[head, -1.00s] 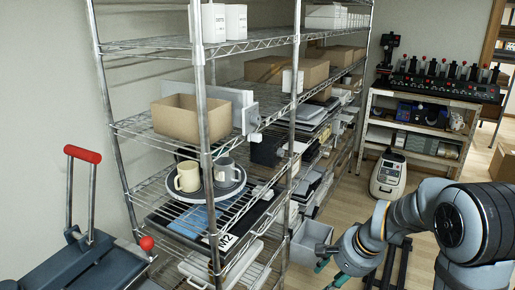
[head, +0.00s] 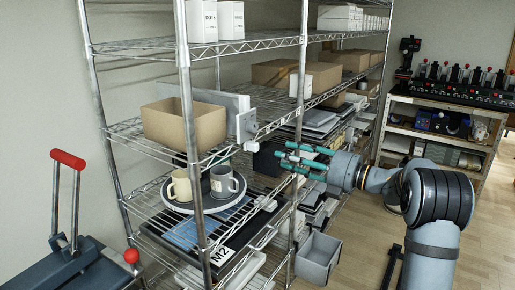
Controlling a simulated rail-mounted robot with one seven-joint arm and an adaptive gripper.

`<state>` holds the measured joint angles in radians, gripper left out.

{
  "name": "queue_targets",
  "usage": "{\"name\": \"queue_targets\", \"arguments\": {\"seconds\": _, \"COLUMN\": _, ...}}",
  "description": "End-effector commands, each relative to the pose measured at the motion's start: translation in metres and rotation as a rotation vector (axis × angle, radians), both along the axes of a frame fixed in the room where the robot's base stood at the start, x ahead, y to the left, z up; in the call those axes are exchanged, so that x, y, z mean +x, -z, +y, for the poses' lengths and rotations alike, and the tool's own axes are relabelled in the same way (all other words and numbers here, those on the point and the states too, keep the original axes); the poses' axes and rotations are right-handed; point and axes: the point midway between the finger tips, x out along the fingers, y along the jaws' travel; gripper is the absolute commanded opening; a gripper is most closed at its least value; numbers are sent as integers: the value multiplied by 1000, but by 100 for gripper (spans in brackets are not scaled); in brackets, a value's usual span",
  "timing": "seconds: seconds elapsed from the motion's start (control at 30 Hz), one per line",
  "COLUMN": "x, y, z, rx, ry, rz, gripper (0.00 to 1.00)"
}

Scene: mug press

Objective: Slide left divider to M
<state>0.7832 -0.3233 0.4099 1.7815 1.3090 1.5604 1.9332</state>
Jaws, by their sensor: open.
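A pale grey upright panel (head: 222,98), which looks like a divider, stands on the middle wire shelf behind an open cardboard box. A white block with a dark round spot (head: 246,125) sits at its front end, at the shelf's front edge. I cannot read an M mark on this shelf. My gripper (head: 287,155) has teal fingers, is open and empty, and points left at the rack. In the picture it is right of and a little below the white block, apart from it. A second white block (head: 300,85) stands farther right beside a rack post.
The cardboard box (head: 184,125) is left of the panel. Below, two mugs stand on a round tray (head: 217,206), above a dark tray labelled M2 (head: 222,254). Chrome posts (head: 300,110) divide the rack front. A red-handled press (head: 68,160) is at left.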

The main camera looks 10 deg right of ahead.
Motion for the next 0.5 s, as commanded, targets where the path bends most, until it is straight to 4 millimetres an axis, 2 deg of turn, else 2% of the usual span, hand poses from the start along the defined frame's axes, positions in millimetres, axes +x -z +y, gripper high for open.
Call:
{"name": "queue_targets", "arguments": {"seconds": 0.23, "x": 10, "y": -1, "z": 12, "rx": 74, "ry": -5, "rz": 77, "gripper": 41}}
{"name": "queue_targets", "arguments": {"seconds": 0.5, "x": 44, "y": -1, "z": 47, "rx": 71, "ry": -6, "rz": 77, "gripper": 41}}
